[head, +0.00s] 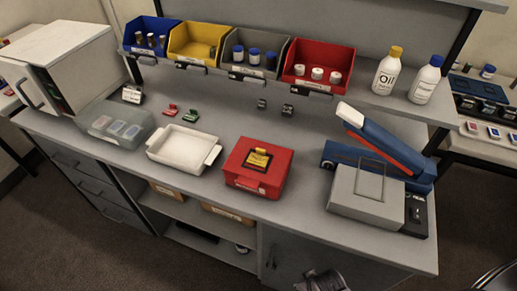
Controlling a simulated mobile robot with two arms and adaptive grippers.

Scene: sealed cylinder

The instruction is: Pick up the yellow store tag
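A yellow tag (260,157) with dark markings lies on the lid of a red box (240,182), near the middle of the workbench. Its print is too small to read. A grey and black mechanical part at the bottom edge looks like my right gripper (322,281). It is below and in front of the bench, well apart from the tag, and cut off by the frame. Its finger state cannot be made out. My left gripper is not in view.
Left of the red box stand a white tray (184,164) and a clear container (94,130). A grey and blue machine (367,205) stands at the right. Coloured bins (320,56) and two bottles (388,76) fill the shelf behind. The bench behind the red box is mostly clear.

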